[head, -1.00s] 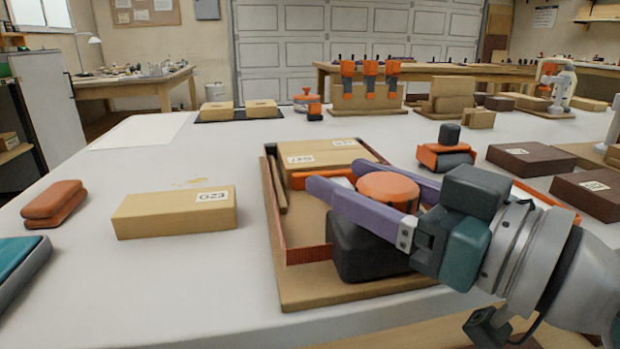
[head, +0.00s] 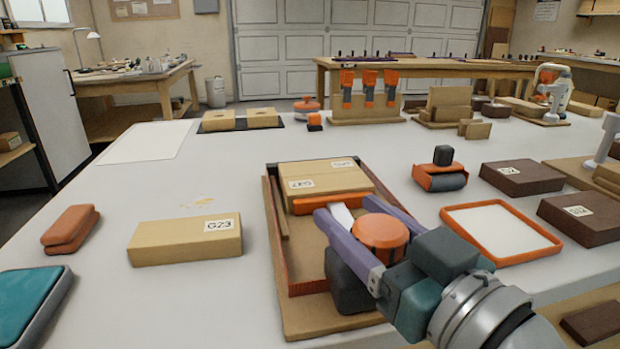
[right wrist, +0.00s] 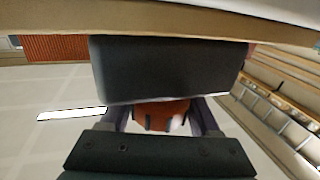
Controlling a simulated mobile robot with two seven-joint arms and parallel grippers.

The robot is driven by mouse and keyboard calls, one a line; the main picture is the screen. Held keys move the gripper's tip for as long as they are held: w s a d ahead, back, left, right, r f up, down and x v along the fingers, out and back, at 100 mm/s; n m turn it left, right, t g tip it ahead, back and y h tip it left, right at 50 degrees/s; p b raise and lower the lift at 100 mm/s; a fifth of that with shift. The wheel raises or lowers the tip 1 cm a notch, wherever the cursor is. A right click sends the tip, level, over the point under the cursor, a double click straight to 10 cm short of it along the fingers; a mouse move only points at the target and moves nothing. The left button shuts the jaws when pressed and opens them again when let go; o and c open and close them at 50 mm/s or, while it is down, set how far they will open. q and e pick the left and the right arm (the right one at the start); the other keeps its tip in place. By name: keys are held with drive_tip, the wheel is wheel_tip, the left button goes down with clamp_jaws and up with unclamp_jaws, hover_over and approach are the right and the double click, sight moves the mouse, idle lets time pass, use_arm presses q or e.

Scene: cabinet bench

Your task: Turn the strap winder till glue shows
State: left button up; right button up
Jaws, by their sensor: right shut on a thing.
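The strap winder has a round orange knob (head: 380,232) beside a dark block (head: 343,285) at the front of a wooden clamping frame (head: 272,240). My right gripper (head: 350,208) comes in from the lower right, its two purple fingers shut on either side of the knob. In the right wrist view the knob (right wrist: 160,115) shows between the fingers, partly covered by the dark block (right wrist: 170,68). An orange bar (head: 332,203) lies against the pale blocks (head: 325,178) inside the frame. A small white piece (head: 342,214) shows beside the knob; I cannot tell whether it is glue. My left gripper is not in view.
A labelled pale block (head: 185,243), an orange block (head: 70,230) and a teal-topped case (head: 30,300) lie to the left. An orange-rimmed white tray (head: 500,232) and dark blocks (head: 515,177) lie to the right.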

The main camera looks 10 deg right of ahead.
sight(392, 255)
drive_tip(key=shift+d+r+m+t+h+p, duration=0.15)
drive_tip(key=shift+m+h+p, duration=0.25)
drive_tip(key=shift+h, duration=0.2)
drive_tip(key=shift+r+m+t+h+p, duration=0.15)
drive_tip(key=shift+m+h+p, duration=0.1)
drive_tip(key=shift+m+h, duration=0.25)
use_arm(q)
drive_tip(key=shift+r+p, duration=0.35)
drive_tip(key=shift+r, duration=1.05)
use_arm(e)
drive_tip(key=shift+d+f+m+h, duration=0.2)
drive_tip(key=shift+m+h, duration=0.3)
drive_tip(key=shift+h, duration=0.6)
drive_tip(key=o, duration=1.4)
drive_tip(key=shift+c, duration=0.2)
drive_tip(key=shift+f, duration=0.1)
drive_tip(key=s, duration=0.3)
drive_tip(key=s+p, duration=0.1)
drive_tip(key=s, duration=0.4)
drive_tip(key=shift+s+d+p, duration=0.3)
drive_tip(key=shift+s, duration=0.05)
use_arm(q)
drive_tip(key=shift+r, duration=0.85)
use_arm(e)
drive_tip(key=shift+s, duration=0.55)
